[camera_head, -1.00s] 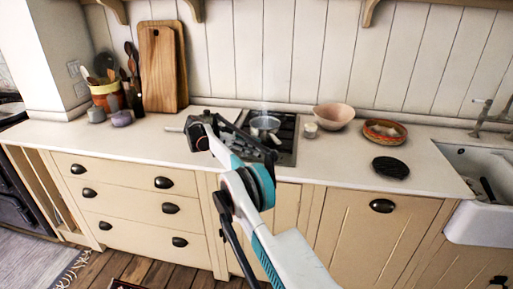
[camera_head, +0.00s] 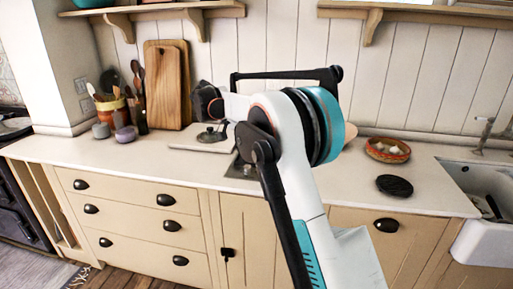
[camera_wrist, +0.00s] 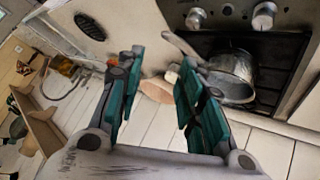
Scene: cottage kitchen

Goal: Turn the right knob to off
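The stove's metal knobs show at the top of the wrist view, where the scene appears upside down. The right knob (camera_wrist: 195,18) is at picture left, on the side of the bowl and black trivet; another knob (camera_wrist: 264,14) is to its right. A metal pot (camera_wrist: 232,78) stands on the dark hob (camera_wrist: 275,62) beyond them. My gripper (camera_wrist: 160,62) is open and empty, its teal-padded fingers apart and clear of the knobs. In the head view my arm covers most of the stove (camera_head: 240,169), and the knobs and fingers cannot be made out.
A bowl (camera_wrist: 158,89) is behind the fingers. A black trivet (camera_head: 394,185) and a patterned basket (camera_head: 387,149) stand on the counter right of the stove. A lid (camera_head: 211,135), cutting boards (camera_head: 167,85) and a utensil pot are to its left. A shelf (camera_head: 415,12) hangs above.

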